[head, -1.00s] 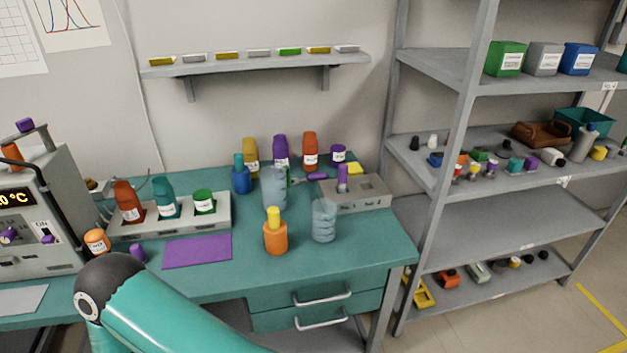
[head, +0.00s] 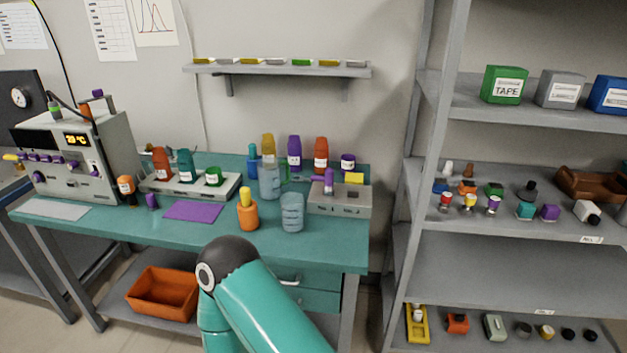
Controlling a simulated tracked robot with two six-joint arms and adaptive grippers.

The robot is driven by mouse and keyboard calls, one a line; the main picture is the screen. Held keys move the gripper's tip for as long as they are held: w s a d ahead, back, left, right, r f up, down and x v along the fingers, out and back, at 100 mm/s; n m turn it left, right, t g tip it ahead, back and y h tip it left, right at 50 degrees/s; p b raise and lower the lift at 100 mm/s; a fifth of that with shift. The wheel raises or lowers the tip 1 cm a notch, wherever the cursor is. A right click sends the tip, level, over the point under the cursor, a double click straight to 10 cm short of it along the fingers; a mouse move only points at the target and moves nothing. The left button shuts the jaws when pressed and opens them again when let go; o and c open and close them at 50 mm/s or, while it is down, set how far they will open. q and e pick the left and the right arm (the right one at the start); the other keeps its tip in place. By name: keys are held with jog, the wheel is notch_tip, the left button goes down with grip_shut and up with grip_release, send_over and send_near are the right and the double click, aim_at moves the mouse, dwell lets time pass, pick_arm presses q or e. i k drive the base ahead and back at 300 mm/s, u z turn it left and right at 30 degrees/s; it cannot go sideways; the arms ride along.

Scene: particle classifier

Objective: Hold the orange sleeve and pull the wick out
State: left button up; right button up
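An orange sleeve (head: 248,216) stands upright on the teal bench near its front edge. A yellow wick (head: 244,195) sticks up out of its top. A clear ribbed beaker stands just right of it. A teal arm link of mine with a dark joint rises at the bottom centre, in front of the bench. Neither gripper is in view, so I cannot see whether either is open or shut. Nothing touches the sleeve or the wick.
A clear beaker (head: 292,212) and a taller clear cylinder (head: 269,181) stand close to the sleeve. A grey holder block (head: 351,205) is at right, a purple mat (head: 196,211) at left. A grey shelf rack (head: 470,262) stands right of the bench. An orange bin (head: 163,291) is below.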

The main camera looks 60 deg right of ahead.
aim_at(246, 202)
jog(key=k, duration=0.95)
jog(key=z, duration=1.15)
jog(key=i, duration=1)
jog(key=z, duration=0.15)
